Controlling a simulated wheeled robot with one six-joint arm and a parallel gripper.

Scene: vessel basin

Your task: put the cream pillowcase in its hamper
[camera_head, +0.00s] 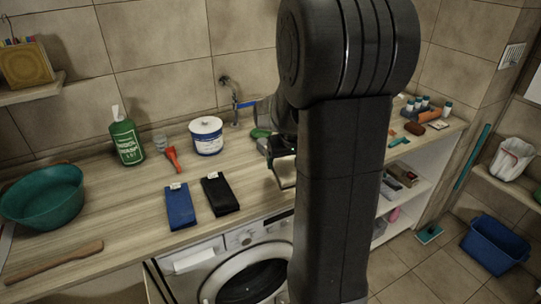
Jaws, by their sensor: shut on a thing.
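My gripper (283,158) is over the counter near its front edge, partly hidden behind my own dark arm. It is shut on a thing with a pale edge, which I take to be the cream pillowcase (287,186). Only a small part of it shows, so its shape and whether it touches the counter cannot be told. A blue bin (493,245) stands on the floor at the right, and a whitish bag-like container (512,159) sits on a ledge above it. I cannot tell which hamper is the pillowcase's.
A green basin (43,195) is left. A washer (245,270) stands below.

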